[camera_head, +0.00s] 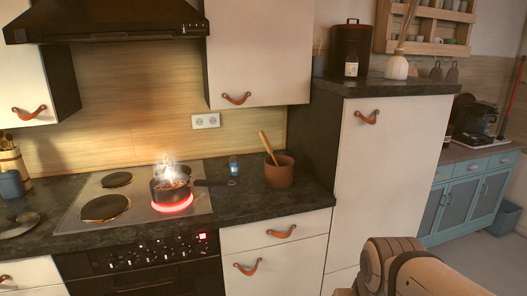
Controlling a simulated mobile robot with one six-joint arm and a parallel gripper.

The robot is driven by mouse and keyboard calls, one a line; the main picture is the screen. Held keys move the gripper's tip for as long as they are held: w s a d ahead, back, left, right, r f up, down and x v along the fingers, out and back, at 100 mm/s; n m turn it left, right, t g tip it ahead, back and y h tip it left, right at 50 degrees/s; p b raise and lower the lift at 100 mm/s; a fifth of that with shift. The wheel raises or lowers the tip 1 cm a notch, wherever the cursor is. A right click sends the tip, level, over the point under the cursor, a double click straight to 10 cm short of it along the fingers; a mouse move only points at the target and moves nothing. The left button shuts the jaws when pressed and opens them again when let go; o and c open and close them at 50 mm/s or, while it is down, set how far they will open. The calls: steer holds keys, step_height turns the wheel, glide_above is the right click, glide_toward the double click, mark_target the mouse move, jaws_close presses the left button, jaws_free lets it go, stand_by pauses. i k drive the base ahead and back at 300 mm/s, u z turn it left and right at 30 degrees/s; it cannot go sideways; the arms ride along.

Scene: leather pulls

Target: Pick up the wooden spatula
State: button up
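A wooden utensil handle (268,147), which may be the wooden spatula, leans out of a brown pot (279,175) on the dark counter, right of the stove. Its lower end is hidden inside the pot, so I cannot tell its shape. A wooden utensil holder (14,166) with several dark-topped utensils stands at the far left edge. Part of my arm shows at the bottom right, well apart from the pot. My gripper is not visible.
A steaming saucepan (171,187) sits on a glowing red burner, its handle pointing toward the brown pot. A small blue-labelled bottle (234,166) stands between them. A tall white cabinet (385,170) rises right of the pot. The counter (270,203) in front of the pot is clear.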

mark_target(262, 137)
steer(key=u, duration=0.5)
steer(key=i, duration=1.6)
steer(key=u, duration=0.55)
steer(key=k, duration=0.65)
steer(key=u, duration=0.2)
steer(key=i, duration=0.8)
steer(key=z, duration=0.1)
